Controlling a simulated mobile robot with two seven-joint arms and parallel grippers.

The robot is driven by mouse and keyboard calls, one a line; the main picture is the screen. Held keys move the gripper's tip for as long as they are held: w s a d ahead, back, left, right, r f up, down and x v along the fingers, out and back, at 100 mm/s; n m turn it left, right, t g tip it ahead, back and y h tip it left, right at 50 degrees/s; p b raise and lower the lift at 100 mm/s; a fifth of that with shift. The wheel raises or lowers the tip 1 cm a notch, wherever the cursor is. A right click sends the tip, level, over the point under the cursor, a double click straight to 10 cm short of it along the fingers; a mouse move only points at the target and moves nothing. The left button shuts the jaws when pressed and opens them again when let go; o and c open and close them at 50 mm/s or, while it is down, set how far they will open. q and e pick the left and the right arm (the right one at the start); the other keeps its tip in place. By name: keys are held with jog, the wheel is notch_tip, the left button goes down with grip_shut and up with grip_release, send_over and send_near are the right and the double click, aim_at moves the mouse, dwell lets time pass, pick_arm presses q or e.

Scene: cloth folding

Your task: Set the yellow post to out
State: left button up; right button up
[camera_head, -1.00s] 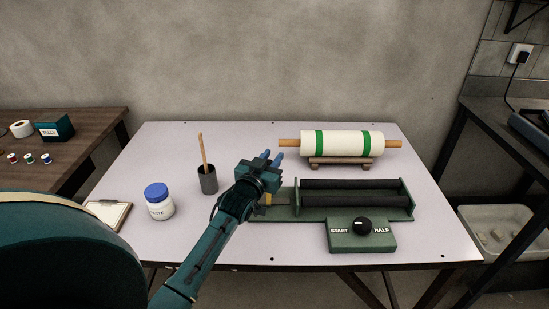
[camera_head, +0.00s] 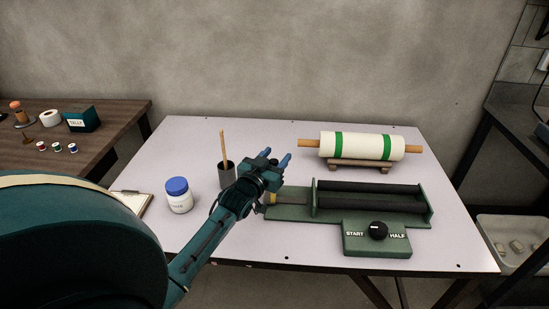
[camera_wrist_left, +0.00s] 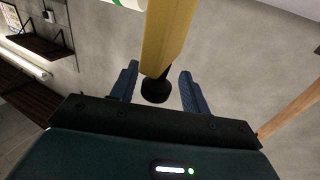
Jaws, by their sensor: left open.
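The yellow post (camera_wrist_left: 168,35) fills the upper middle of the left wrist view, with a dark round knob (camera_wrist_left: 155,90) at its near end. In the head view only a small yellow part (camera_head: 270,198) shows at the left end of the green roller fixture (camera_head: 290,210), partly hidden by my left arm. My left gripper (camera_head: 276,157) is open, above and beside that end. In the left wrist view the knob appears between its blue fingers (camera_wrist_left: 158,80); I cannot tell whether they touch it. My right gripper is not in view.
A dial (camera_head: 377,231) marked START and HALF sits at the fixture's front. A cloth roll (camera_head: 361,145) rests on a stand behind. A dark cup with a stick (camera_head: 227,175) and a blue-lidded jar (camera_head: 179,197) stand left of my gripper. The table's right front is clear.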

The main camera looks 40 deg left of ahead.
pick_arm(q)
jog(key=shift+s, duration=0.1)
jog(key=s+d, duration=0.2)
jog(key=s, duration=1.1)
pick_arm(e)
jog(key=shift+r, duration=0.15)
pick_arm(q)
jog(key=shift+w, duration=0.1)
jog(key=s+d+f+m+g+h+p, duration=0.1)
jog(key=s+d+f+g+h+p, duration=0.1)
jog(key=d, duration=0.5)
jog(key=s+d+f+m+g+h+p, duration=0.2)
jog(key=s+d+f, duration=0.1)
jog(key=s+d, duration=0.3)
jog(key=s+d+f+m+g+h+p, duration=0.1)
jog(key=s+d, duration=0.4)
jog(key=d, duration=0.5)
notch_tip(320, 180, down, 3)
jog(key=shift+d+r+m+g+h+p, duration=0.25)
jog(key=shift+m+g+h+p, duration=0.25)
jog(key=shift+g+p, duration=0.6)
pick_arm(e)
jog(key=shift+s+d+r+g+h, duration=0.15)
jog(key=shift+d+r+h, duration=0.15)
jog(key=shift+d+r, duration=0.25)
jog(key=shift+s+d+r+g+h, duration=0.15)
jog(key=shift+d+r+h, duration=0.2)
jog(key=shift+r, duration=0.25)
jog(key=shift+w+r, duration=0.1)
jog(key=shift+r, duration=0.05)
